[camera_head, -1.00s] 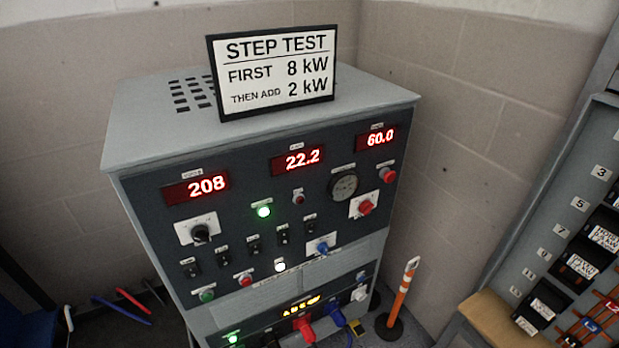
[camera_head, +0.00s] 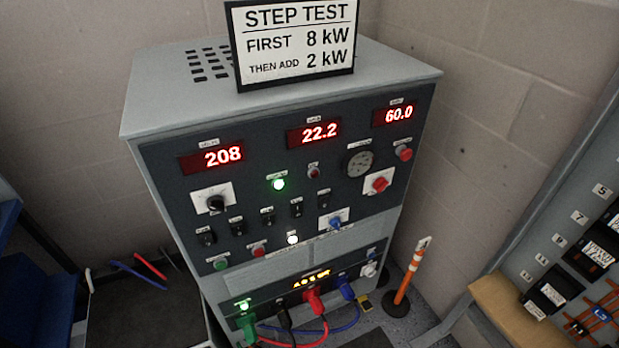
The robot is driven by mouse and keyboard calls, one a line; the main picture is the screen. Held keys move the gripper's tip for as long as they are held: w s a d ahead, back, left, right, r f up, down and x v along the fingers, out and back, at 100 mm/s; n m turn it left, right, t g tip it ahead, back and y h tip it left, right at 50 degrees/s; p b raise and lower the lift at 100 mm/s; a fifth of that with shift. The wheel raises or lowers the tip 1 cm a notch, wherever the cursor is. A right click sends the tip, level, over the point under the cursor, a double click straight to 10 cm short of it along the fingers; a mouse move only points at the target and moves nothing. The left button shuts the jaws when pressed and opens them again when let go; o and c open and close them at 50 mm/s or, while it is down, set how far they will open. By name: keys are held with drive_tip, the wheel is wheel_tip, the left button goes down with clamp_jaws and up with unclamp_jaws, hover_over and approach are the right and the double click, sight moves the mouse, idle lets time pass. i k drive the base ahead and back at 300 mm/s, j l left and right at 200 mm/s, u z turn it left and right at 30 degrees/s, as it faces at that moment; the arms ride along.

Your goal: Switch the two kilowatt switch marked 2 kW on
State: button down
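The load bank cabinet (camera_head: 270,180) has a dark sloping front panel. A row of several small black switches (camera_head: 267,216) crosses it, each under a small white label. The labels are too small to read, so I cannot tell which switch is marked 2 kW or how each is set. Red displays read 208 (camera_head: 222,157), 22.2 (camera_head: 314,134) and 60.0 (camera_head: 399,114). A green lamp (camera_head: 279,184) and a white lamp (camera_head: 292,239) are lit. My gripper is not in view.
A STEP TEST sign (camera_head: 295,45) stands on the cabinet top, reading first 8 kW, then add 2 kW. Coloured cables (camera_head: 312,302) plug in low on the front. An orange post (camera_head: 409,275) stands right of the cabinet. A grey breaker panel (camera_head: 550,250) is at far right.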

sight(206, 240)
drive_tip(key=u, duration=0.9)
drive_tip(key=k+j, duration=0.05)
